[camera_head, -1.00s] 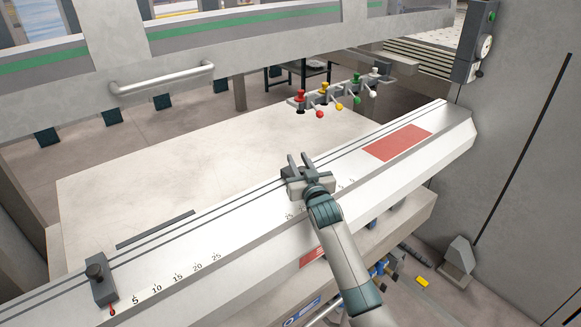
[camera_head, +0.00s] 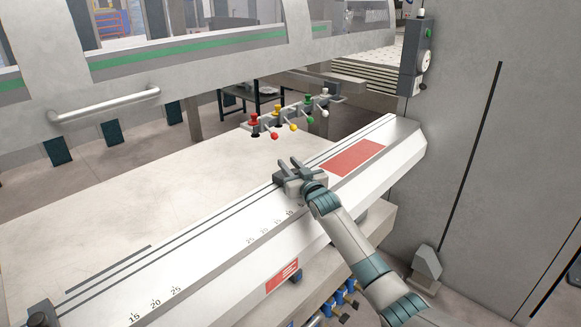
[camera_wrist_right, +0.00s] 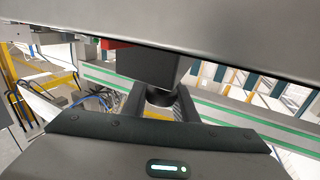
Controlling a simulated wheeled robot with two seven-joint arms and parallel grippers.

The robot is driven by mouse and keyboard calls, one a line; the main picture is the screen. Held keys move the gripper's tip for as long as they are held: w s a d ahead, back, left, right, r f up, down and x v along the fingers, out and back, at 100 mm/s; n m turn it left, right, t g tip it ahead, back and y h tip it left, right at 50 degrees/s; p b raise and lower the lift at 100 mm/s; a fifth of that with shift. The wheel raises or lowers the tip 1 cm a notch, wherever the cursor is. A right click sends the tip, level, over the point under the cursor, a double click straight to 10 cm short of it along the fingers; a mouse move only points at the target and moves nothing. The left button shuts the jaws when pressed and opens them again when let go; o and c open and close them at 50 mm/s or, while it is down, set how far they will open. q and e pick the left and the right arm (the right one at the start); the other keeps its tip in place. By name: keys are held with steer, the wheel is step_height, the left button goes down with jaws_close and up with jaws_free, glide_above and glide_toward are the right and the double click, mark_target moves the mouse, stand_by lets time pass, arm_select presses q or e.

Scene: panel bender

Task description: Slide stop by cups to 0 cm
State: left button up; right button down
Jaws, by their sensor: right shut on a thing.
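The stop by the cups is a dark grey block (camera_wrist_right: 150,66) with a round black knob (camera_wrist_right: 160,97) in the right wrist view. My right gripper (camera_head: 287,168) is shut on this knob, with a finger on each side. In the head view it sits over the slotted rail of the white beam (camera_head: 225,240), and hand and arm mostly hide the stop. Scale marks (camera_head: 275,225) from 25 down to about 15 show to the left of the hand; the lower marks are covered. My left gripper is not in view.
A second stop (camera_head: 42,314) with a black knob is cut off at the lower left. Coloured knobs (camera_head: 290,115) in red, yellow, green and white stand behind the beam. A red plate (camera_head: 352,158) lies on the beam to the right of the hand. A grey wall (camera_head: 480,150) rises at the right.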

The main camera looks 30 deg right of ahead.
steer(key=c, duration=1.6)
jaws_free()
steer(key=shift+d+r, duration=0.1)
steer(key=shift+d, duration=0.25)
steer(key=shift+o, duration=0.8)
steer(key=shift+d, duration=0.1)
steer(key=shift+w+d+f, duration=0.1)
steer(key=shift+f, duration=0.1)
steer(key=shift+s+a, duration=0.2)
steer(key=shift+a, duration=0.05)
steer(key=shift+s, duration=0.55)
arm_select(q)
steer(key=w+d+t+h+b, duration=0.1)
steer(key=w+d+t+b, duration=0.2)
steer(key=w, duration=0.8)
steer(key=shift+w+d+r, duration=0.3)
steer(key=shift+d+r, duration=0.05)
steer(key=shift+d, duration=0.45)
arm_select(e)
steer(key=s, duration=1.6)
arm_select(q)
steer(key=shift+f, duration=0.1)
arm_select(e)
steer(key=shift+a, duration=0.1)
